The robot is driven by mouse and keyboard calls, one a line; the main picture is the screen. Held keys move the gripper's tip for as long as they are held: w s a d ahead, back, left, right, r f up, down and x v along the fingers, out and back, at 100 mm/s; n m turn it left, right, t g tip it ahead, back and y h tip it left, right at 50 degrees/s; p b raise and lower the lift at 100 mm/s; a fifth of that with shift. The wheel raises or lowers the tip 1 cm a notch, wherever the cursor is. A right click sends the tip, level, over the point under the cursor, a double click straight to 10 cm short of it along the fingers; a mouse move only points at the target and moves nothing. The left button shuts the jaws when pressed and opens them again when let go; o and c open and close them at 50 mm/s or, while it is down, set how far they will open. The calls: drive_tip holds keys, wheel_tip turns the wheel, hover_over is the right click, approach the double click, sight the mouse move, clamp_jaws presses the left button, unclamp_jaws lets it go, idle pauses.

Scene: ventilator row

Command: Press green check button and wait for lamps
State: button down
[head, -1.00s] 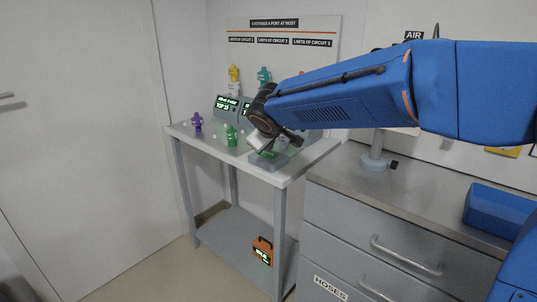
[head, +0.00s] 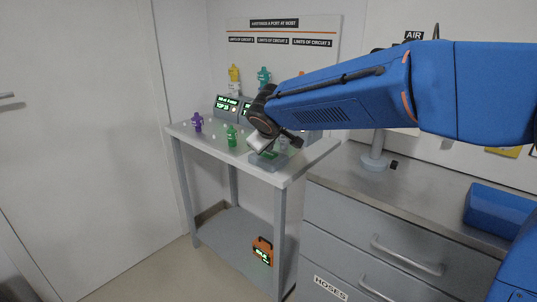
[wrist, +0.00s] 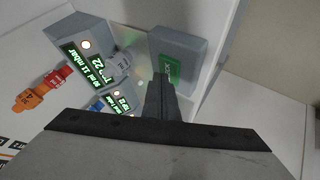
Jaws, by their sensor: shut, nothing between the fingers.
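The green check button (wrist: 172,70) is set in a grey box (wrist: 182,42) in the wrist view. In the head view the box (head: 266,163) stands at the table's front right, with the green button (head: 270,154) on top. My gripper (wrist: 160,88) is shut and empty, its fingertips overlapping the button's near edge in the picture. Pale round lamps, one (wrist: 86,44) and another (wrist: 117,97), show on the monitor units with green text.
A purple figure-shaped piece (head: 197,122) and a green one (head: 231,135) stand on the grey table (head: 205,142). Yellow (head: 234,73) and teal (head: 264,75) pieces are behind. An orange case (head: 262,250) sits on the lower shelf. A drawer cabinet (head: 345,225) stands right.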

sight(269, 155)
drive_tip(key=shift+r, duration=0.65)
drive_tip(key=shift+r, duration=2.5)
